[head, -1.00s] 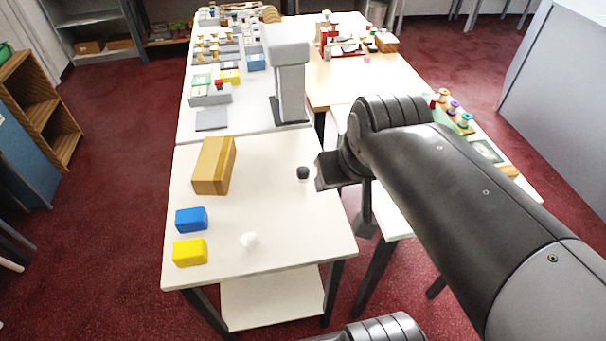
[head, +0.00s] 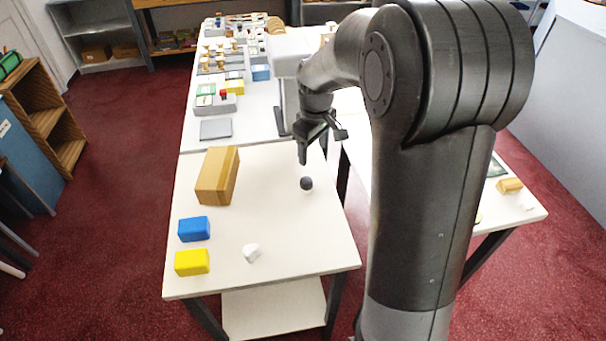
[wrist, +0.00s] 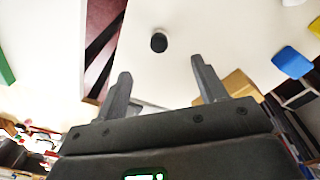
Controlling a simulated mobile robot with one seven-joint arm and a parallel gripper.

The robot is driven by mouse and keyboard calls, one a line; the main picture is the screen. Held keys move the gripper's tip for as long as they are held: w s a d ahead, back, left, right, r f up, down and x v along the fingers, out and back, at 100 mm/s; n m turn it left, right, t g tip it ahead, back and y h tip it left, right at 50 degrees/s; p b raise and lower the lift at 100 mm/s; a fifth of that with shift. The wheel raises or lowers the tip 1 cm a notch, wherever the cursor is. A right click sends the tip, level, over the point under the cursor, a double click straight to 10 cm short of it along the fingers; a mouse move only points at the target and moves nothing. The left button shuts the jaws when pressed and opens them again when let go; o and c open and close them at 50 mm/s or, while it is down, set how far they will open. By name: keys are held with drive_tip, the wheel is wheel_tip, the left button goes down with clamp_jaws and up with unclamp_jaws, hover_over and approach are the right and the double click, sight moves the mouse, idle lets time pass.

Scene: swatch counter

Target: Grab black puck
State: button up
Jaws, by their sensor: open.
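The black puck (head: 306,183) is a small dark round piece near the right edge of the white table (head: 275,235). In the wrist view the puck (wrist: 159,42) shows beyond the fingertips, a little left of the middle between them. My gripper (head: 322,150) is open and empty. It is above and just behind the puck in the head view, apart from it. Both fingers (wrist: 160,82) show in the wrist view with nothing between them.
A tan box (head: 217,177), a blue block (head: 194,229) and a yellow block (head: 192,262) stand along the table's left side. A small white piece (head: 251,252) lies near the front. A grey upright device (head: 290,85) stands behind. The table around the puck is clear.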

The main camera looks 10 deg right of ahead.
drive_tip(key=n, duration=0.1)
hover_over(306, 180)
drive_tip(key=d, duration=0.1)
wheel_tip(306, 180, down, 5)
drive_tip(key=shift+f+n+g, duration=0.3)
drive_tip(key=shift+f+g, duration=0.2)
drive_tip(key=shift+f, duration=0.4)
wheel_tip(306, 180, down, 5)
drive_tip(key=shift+a+f, duration=0.1)
drive_tip(key=f, duration=0.5)
drive_tip(key=shift+a, duration=0.35)
drive_tip(key=c, duration=1.1)
